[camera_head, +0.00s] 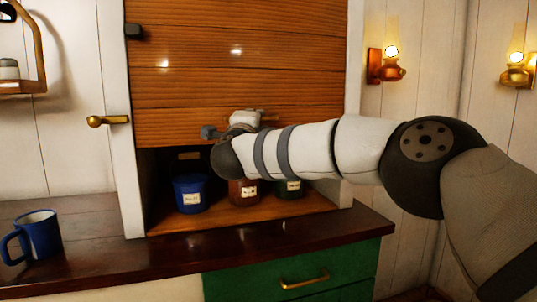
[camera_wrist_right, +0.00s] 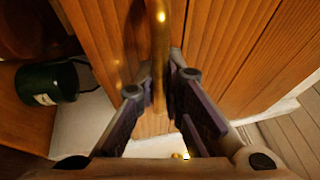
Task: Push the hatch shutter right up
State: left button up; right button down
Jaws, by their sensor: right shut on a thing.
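The wooden hatch shutter (camera_head: 240,70) is made of horizontal planks in a white frame. It is partly raised, with an open gap below it. My right gripper (camera_head: 222,130) is at the shutter's lower part, and the arm reaches in from the right. In the right wrist view the fingers (camera_wrist_right: 163,88) are shut on a brass bar handle (camera_wrist_right: 158,45), which lies against the planks (camera_wrist_right: 225,60). The arm and gripper hide much of the shutter's lower edge in the head view. My left gripper is not in view.
In the opening stand a blue pot (camera_head: 190,194), a brown pot (camera_head: 243,192) and a green pot (camera_head: 290,188). A blue mug (camera_head: 40,236) stands on the dark counter (camera_head: 110,262) at left. Lit lamps (camera_head: 392,68) hang at right.

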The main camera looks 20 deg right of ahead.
aim_at(255, 66)
notch_tip(255, 66, up, 11)
jog(key=shift+f, duration=0.2)
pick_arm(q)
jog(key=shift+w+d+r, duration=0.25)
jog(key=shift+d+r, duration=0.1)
pick_arm(e)
jog(key=shift+s+r, duration=0.1)
jog(key=shift+r, duration=0.5)
jog(key=shift+r, duration=0.1)
jog(key=c, duration=1.7)
grip_release()
